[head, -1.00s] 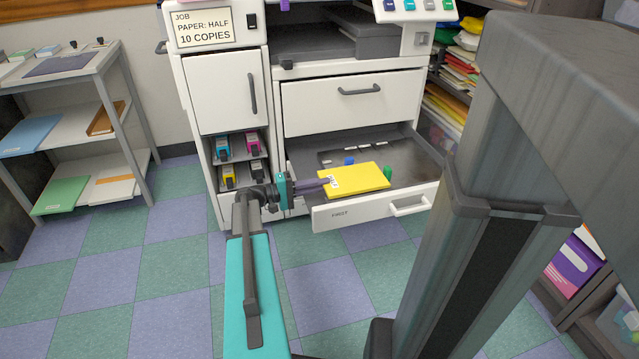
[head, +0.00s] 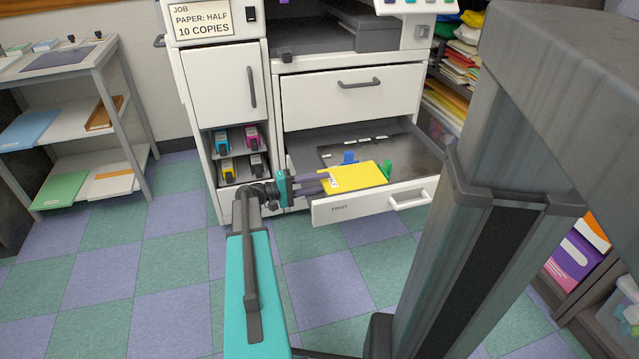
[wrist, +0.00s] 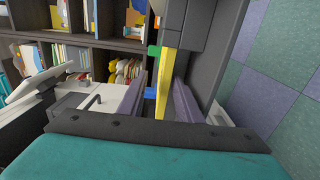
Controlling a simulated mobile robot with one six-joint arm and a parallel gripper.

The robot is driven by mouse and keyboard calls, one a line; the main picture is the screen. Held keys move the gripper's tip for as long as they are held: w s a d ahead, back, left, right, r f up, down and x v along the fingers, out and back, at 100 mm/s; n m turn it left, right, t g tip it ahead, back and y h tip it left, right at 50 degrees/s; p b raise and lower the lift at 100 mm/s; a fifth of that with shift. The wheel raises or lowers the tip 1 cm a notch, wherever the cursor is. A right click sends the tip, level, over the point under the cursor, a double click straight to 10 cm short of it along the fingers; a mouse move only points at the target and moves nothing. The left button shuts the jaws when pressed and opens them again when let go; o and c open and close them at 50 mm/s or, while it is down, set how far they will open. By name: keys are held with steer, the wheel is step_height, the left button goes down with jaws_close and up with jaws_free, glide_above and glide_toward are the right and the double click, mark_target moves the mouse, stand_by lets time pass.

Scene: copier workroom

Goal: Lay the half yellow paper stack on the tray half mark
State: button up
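The yellow paper stack (head: 358,177), with a white label (head: 330,181) at its left end, lies low in the open tray (head: 425,158), partly hidden behind the front wall. A blue guide (head: 348,158) stands behind it and a green guide (head: 386,168) at its right end. My gripper (head: 324,182) is at the label end. Its fingers look spread, one on each side of the stack. In the wrist view, the stack (wrist: 162,95) shows edge-on between the fingers, with gaps beside it. The half mark cannot be told apart; small white marks (head: 365,142) line the tray's back.
The tray's front wall (head: 350,208) bears the word FIRST and a handle (head: 410,198). A closed drawer (head: 350,95) is above. Toner cartridges (head: 238,152) sit left of the tray. A side shelf (head: 75,128) stands at left. The floor in front is clear.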

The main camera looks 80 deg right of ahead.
steer(key=p+v, duration=0.3)
steer(key=v, duration=1)
steer(key=shift+w+a+p, duration=0.2)
steer(key=shift+w+p, duration=0.15)
steer(key=shift+p, duration=0.05)
